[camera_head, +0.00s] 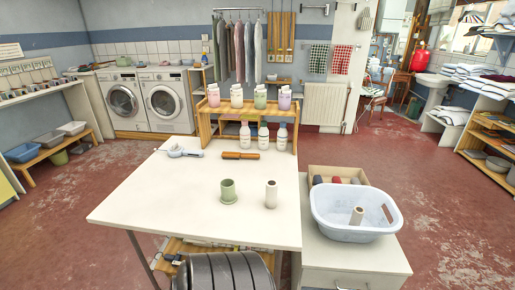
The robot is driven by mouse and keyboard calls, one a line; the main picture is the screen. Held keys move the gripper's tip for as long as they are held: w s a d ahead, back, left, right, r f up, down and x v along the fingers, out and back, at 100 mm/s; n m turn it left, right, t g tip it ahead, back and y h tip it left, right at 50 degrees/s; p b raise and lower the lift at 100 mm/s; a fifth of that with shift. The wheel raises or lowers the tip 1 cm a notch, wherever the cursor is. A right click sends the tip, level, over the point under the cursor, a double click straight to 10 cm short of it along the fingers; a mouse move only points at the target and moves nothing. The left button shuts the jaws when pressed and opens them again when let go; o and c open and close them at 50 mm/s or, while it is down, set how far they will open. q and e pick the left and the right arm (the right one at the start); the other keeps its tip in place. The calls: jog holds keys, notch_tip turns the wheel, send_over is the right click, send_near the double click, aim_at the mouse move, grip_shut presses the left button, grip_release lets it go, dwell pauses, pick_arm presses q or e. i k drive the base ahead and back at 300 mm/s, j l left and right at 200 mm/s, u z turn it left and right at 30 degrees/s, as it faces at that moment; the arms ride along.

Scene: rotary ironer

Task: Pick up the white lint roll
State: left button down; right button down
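A white lint roll (271,194) stands upright on the white table (150,205), near its right front part. A similar pale roll (357,215) stands in the white laundry basket (340,232) to the right; I cannot tell from its looks how it differs. A green mug (228,191) stands on the table just left of the first roll, apart from it. Neither of my grippers is in view.
A brown-handled tool (241,155) and a white device (178,151) lie farther back on the table. A wooden rack (205,126) with bottles stands at the back edge. The basket sits on a white cabinet (350,265). The table's front left is clear.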

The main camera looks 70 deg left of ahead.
aim_at(271, 185)
jog(key=u, duration=2.2)
jog(key=i+l, duration=0.1)
jog(key=l, duration=0.15)
